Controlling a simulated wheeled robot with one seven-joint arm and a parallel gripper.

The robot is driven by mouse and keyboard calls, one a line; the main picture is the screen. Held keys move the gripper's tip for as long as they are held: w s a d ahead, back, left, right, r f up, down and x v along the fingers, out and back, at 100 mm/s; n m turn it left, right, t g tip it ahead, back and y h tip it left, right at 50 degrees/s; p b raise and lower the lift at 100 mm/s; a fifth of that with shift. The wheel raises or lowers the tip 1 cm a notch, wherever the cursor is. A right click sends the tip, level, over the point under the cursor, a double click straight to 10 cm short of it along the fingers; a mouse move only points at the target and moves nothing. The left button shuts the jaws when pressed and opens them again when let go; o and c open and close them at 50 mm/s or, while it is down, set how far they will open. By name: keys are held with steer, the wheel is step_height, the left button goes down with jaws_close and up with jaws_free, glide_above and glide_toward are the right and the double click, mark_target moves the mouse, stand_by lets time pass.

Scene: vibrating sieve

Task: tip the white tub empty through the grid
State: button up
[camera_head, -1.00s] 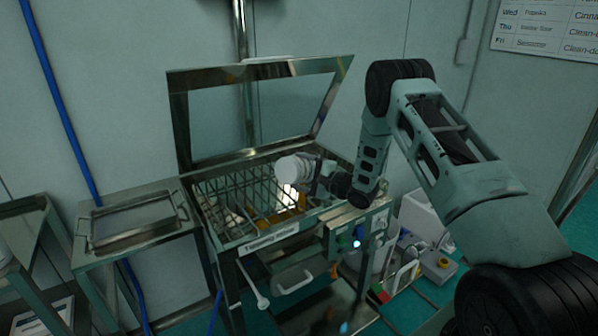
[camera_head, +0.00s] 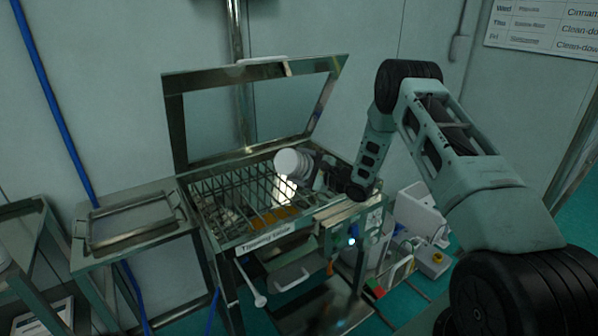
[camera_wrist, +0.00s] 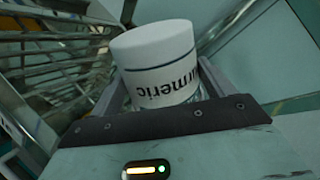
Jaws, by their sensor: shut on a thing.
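The white tub (camera_head: 292,162) is held over the right part of the metal grid (camera_head: 236,196), tilted on its side. In the wrist view the tub (camera_wrist: 158,62) has a dark band and a label ending in "urmeric", seen upside down. My gripper (camera_head: 322,173) is shut on the tub, one finger on each side; the wrist view shows the fingers (camera_wrist: 163,88) close against it. The tub's opening and contents are not visible. Orange-yellow patches (camera_head: 282,213) show at the grid below, and a bright pale patch lies just under the tub.
The sieve's framed lid (camera_head: 177,130) stands raised behind the grid. A side table with a metal tray (camera_head: 135,219) stands left. A handle (camera_head: 258,299) sticks out at the sieve's front. Bins and a yellow-buttoned box (camera_head: 437,259) stand on the floor at right.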

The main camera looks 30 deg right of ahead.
mark_target(292, 177)
steer(key=f+n+b, duration=0.1)
steer(key=a+n+b, duration=0.1)
steer(key=b, duration=0.1)
steer(key=shift+s+f+n, duration=0.35)
steer(key=shift+n, duration=0.05)
steer(key=n+b, duration=0.1)
steer(key=a+n+b, duration=0.1)
steer(key=s+a+n+b, duration=0.1)
steer(key=shift+f+n, duration=0.3)
steer(key=shift+f, duration=0.05)
steer(key=f+n+b, duration=0.1)
steer(key=n+b, duration=0.1)
steer(key=b, duration=0.1)
steer(key=a+f+n+b, duration=0.1)
steer(key=f+n+b, duration=0.1)
steer(key=n+b, duration=0.1)
steer(key=f+n+b, duration=0.1)
steer(key=n+b, duration=0.1)
steer(key=b, duration=0.2)
steer(key=shift+s+a+f, duration=0.3)
steer(key=shift+f, duration=0.1)
steer(key=s+a+r+n+b, duration=0.1)
steer(key=a+r+n+b, duration=0.2)
steer(key=r+n+b, duration=0.2)
step_height(292, 177, up, 4)
steer(key=n, duration=0.6)
steer(key=shift+s+a+f+n, duration=0.25)
steer(key=shift+s+n, duration=0.05)
steer(key=shift+s, duration=0.05)
